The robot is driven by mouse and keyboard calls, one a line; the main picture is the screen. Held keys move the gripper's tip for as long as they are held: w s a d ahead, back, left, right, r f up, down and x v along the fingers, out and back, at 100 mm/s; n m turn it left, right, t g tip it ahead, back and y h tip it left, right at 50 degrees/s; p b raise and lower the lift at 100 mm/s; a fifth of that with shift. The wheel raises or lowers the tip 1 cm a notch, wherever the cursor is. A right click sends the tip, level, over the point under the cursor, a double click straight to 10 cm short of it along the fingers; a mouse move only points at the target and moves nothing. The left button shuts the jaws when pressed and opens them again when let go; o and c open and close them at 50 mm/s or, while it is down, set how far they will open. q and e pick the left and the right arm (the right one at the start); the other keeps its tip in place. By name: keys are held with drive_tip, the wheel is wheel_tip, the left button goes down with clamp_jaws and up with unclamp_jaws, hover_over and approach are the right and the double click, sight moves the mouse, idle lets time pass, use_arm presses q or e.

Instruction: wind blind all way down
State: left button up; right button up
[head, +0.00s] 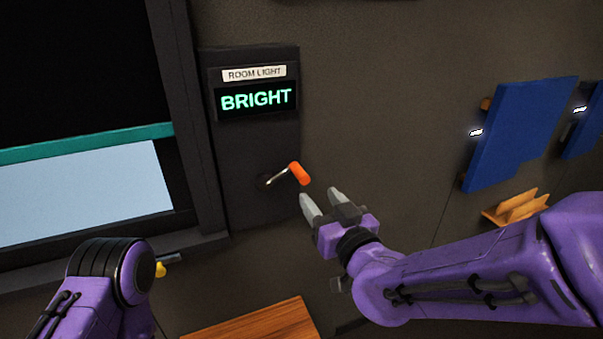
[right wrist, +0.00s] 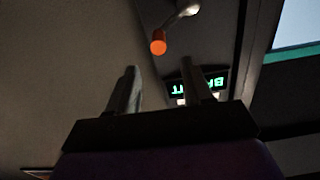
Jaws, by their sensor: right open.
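The window blind (head: 60,70) is a dark panel with a teal bottom bar (head: 85,142), in the head view at left. Below the bar a pale pane (head: 90,192) is uncovered. Right of the window, a dark panel has a crank with an orange handle (head: 299,173); the handle also shows in the right wrist view (right wrist: 158,42). The panel's display (head: 256,99) reads BRIGHT under a ROOM LIGHT label. My right gripper (head: 324,199) is open and empty, just below and right of the handle, apart from it. My left arm shows at lower left; its gripper fingers cannot be made out.
A wooden surface (head: 255,318) lies below the panel. Blue panels (head: 522,130) and a small wooden holder (head: 512,207) are on the wall at right. The wall between the crank panel and the blue panels is bare.

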sight(301, 175)
drive_tip(key=p+x, duration=0.3)
drive_tip(key=x, duration=0.7)
drive_tip(key=shift+w, duration=0.25)
drive_tip(key=shift+f, duration=0.1)
clamp_jaws()
